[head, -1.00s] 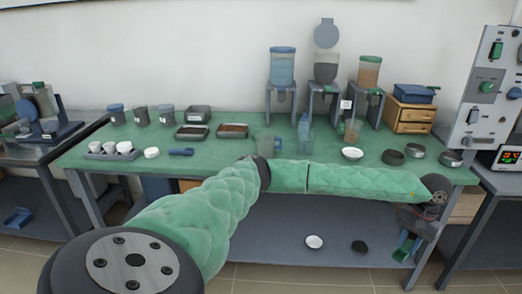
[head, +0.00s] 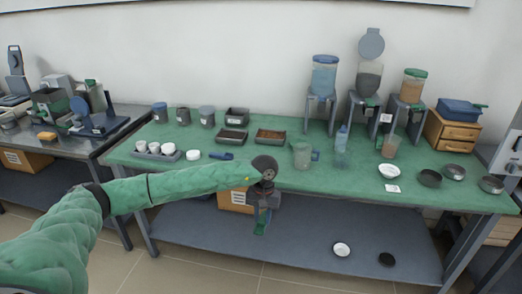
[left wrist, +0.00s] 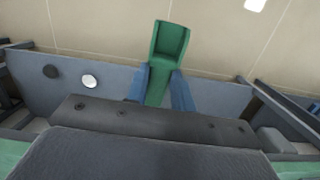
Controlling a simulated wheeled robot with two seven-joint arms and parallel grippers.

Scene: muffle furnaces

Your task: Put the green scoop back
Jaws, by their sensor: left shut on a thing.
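The green scoop (left wrist: 170,48) is in my left gripper (left wrist: 160,88); in the left wrist view its open bowl points away from the gripper and its handle sits between the two blue fingers. In the head view the left gripper (head: 262,212) hangs in front of the table's front edge, pointing down, with the scoop (head: 261,227) below it over the lower shelf. The gripper is shut on the scoop, which touches nothing else that I can see. My right gripper is in neither view.
The green table (head: 240,174) bears two dark trays (head: 270,136), a clear jug (head: 302,155), a bottle, cups and dishes. Dispensers (head: 323,78) and a wooden drawer box (head: 452,131) stand at the back right. The lower shelf (head: 300,250) holds a white dish and a black dish.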

